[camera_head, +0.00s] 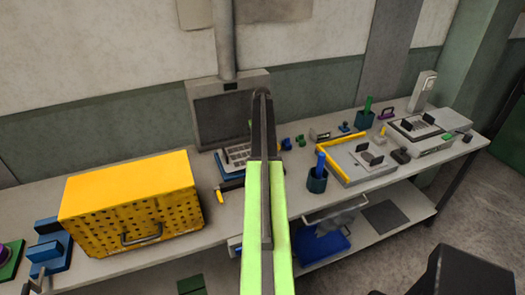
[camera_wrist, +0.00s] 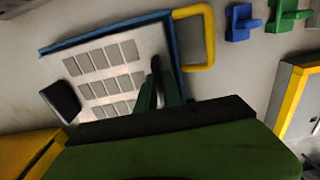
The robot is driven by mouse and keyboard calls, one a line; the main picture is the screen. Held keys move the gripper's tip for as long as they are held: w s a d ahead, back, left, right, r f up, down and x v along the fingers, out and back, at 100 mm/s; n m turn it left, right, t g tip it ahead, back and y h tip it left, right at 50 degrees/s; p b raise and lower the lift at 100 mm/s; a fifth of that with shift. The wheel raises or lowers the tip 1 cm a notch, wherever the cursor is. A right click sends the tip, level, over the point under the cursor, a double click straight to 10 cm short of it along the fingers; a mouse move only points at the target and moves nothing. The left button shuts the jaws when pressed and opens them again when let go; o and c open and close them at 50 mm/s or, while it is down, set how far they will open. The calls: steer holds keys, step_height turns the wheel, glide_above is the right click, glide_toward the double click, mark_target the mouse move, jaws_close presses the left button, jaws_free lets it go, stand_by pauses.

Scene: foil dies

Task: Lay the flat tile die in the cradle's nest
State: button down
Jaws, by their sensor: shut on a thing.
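The flat tile die is a pale metal plate with rows of grey squares and a black upright tab at each end. It lies across the middle of the wrist view (camera_wrist: 108,67) and shows left of my arm in the head view (camera_head: 236,154). My gripper (camera_wrist: 160,82) is shut on its right-hand tab. A blue board (camera_wrist: 118,28) with a yellow handle shows beneath or behind the plate. I cannot tell whether they touch. A grey tray with a yellow edge (camera_head: 351,172), possibly the cradle, stands right of my arm. My arm hides my fingertips in the head view.
A yellow perforated crate (camera_head: 130,205) stands on the bench at left. Small blue (camera_wrist: 240,22) and green (camera_wrist: 287,16) pieces lie near the die. Another station (camera_head: 425,132) is further right.

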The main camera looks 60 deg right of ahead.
steer(key=shift+f+b, duration=0.65)
steer(key=shift+f, duration=0.65)
steer(key=c, duration=1.5)
jaws_free()
steer(key=shift+r, duration=0.1)
steer(key=shift+r, duration=0.1)
step_height(320, 180, up, 12)
steer(key=p, duration=1.2)
steer(key=shift+r+p, duration=0.1)
steer(key=shift+p, duration=0.2)
